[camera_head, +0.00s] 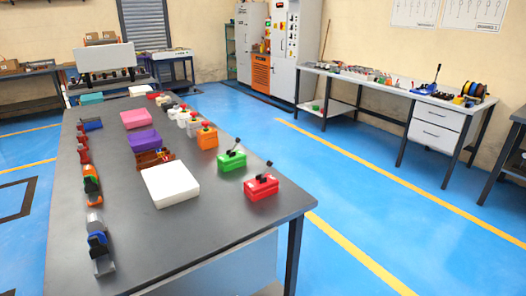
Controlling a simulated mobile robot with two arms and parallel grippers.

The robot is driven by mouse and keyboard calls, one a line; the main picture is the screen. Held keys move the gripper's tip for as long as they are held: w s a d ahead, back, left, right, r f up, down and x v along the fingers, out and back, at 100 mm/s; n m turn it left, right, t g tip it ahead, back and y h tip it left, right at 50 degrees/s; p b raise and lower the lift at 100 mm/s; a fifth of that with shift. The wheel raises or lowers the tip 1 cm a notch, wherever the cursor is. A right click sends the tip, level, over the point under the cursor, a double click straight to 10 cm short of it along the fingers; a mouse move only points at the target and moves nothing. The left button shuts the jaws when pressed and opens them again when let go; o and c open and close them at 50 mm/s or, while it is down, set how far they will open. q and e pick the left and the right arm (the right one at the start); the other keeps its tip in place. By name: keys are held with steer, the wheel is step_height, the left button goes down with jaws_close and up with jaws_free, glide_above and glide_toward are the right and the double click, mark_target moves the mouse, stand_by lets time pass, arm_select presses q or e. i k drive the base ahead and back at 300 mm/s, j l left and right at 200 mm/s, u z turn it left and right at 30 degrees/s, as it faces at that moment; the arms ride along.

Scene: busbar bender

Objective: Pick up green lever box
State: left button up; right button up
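The green lever box (231,160) stands upright near the right edge of the dark table. It has a small black lever on top. A red lever box (261,187) stands nearer to me at its right, with a clear gap between them. An orange lever box (207,138) stands behind the green one on the left. Neither of my grippers shows in the head view.
The dark table (150,240) is bare at its near end. A white box (170,183), a purple block (145,140) and a pink block (136,118) lie along its middle. Several tools line the left edge. Blue floor (330,185) is open to the right.

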mark_target(229, 160)
steer(key=i+l+z, duration=0.5)
steer(key=z, duration=0.3)
steer(key=i+z, duration=0.75)
steer(key=i+u, duration=0.2)
steer(key=i, duration=0.3)
steer(key=i+l+u, duration=0.15)
steer(key=i, duration=0.35)
steer(key=i+l+u, duration=0.2)
steer(key=i, duration=0.3)
steer(key=i+j+u, duration=0.2)
steer(key=u, duration=0.3)
steer(key=i+u, duration=0.65)
steer(key=u, duration=0.3)
steer(key=i+l+u, duration=0.1)
steer(key=i+u, duration=0.15)
steer(key=u, duration=0.2)
steer(key=i+l+u, duration=0.25)
steer(key=u, duration=0.25)
steer(key=i+u, duration=0.25)
steer(key=u, duration=0.25)
steer(key=i+l+u, duration=0.15)
steer(key=u, duration=0.35)
steer(key=i+l+u, duration=0.25)
steer(key=u, duration=0.2)
steer(key=i+l+u, duration=0.2)
steer(key=u, duration=0.3)
steer(key=i+l+u, duration=0.1)
steer(key=l+u, duration=0.4)
steer(key=j, duration=0.15)
